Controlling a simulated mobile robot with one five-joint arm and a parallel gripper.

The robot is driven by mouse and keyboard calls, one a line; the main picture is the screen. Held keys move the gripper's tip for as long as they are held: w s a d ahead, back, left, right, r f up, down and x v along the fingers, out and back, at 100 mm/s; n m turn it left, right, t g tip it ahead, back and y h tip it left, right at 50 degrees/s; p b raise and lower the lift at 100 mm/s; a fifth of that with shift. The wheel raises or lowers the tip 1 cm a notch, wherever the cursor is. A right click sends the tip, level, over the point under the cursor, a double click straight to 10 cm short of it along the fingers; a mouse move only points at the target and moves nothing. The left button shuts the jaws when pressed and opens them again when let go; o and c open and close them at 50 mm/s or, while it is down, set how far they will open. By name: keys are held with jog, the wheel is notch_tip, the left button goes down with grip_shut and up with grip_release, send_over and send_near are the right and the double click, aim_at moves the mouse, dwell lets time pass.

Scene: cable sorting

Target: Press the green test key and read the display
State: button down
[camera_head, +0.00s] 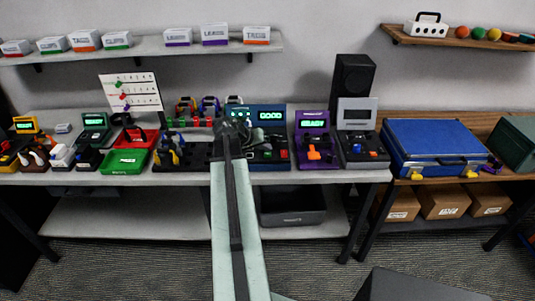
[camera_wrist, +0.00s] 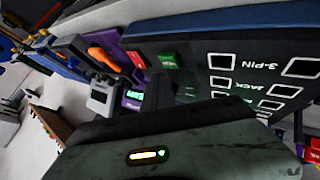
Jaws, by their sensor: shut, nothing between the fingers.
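The blue tester (camera_head: 284,113) stands on the bench at the middle of the head view. Its display (camera_head: 270,115) is lit with green characters that look like GOOD, though they are small. Green lights show left of the display. In the wrist view the green key (camera_wrist: 168,61) sits on the dark panel beside a red key (camera_wrist: 137,60). My gripper (camera_head: 233,128) is shut and empty, over the tester's left part in the head view. In the wrist view its dark fingertips (camera_wrist: 158,80) are close to the green key; I cannot tell whether they touch it.
A purple device (camera_head: 312,120) with a lit green display stands right of the tester. Farther right are a grey device (camera_head: 357,145), a black speaker (camera_head: 352,78) and a blue case (camera_head: 435,142). Red (camera_head: 136,140) and green (camera_head: 123,162) trays lie left.

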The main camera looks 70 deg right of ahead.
aim_at(266, 155)
jog(key=shift+r+p, duration=2.6)
jog(key=shift+r, duration=0.05)
jog(key=shift+f, duration=0.15)
